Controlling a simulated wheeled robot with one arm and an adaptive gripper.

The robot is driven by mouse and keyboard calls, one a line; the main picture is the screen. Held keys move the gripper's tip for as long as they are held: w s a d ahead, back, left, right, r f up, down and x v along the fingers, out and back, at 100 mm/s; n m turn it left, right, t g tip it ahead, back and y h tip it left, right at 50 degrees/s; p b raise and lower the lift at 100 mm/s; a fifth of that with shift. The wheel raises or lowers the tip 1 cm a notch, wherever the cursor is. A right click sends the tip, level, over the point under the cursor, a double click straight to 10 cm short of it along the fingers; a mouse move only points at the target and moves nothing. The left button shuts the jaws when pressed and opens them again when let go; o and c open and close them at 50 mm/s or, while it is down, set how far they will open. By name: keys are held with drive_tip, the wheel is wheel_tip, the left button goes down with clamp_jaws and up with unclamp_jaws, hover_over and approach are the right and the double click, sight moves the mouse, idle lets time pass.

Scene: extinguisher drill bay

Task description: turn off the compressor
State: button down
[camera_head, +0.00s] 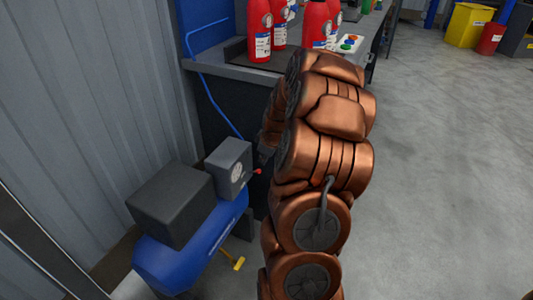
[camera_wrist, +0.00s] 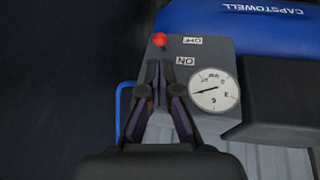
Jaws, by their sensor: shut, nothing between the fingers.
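The compressor has a blue tank (camera_head: 185,250) and stands on the floor at the lower left of the head view. Its grey switch box (camera_head: 229,165) carries a dial and a small red knob (camera_head: 258,171). In the wrist view, the picture is turned over. The red knob (camera_wrist: 160,40) sits level with the OFF label (camera_wrist: 192,40), just beyond my fingertips. The ON label (camera_wrist: 185,61) is nearer my fingers. My gripper (camera_wrist: 158,67) is shut and empty, in front of the box beside the ON label. Part of the lever's stem cannot be made out. My arm hides the gripper in the head view.
A pressure gauge (camera_wrist: 214,90) is on the box face. A dark block (camera_head: 171,204) sits on the tank, with a yellow valve (camera_head: 238,263) below. A workbench (camera_head: 232,71) with red extinguishers (camera_head: 259,30) stands behind. A corrugated wall is at left; open floor lies right.

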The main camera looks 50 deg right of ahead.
sight(259, 170)
drive_tip(key=shift+b+x, duration=0.3)
drive_tip(key=shift+x, duration=2.7)
drive_tip(key=shift+w, duration=0.1)
drive_tip(key=shift+f+t+b, duration=0.2)
drive_tip(key=shift+t+b, duration=0.1)
drive_tip(key=shift+b, duration=0.15)
drive_tip(key=shift+s, duration=0.2)
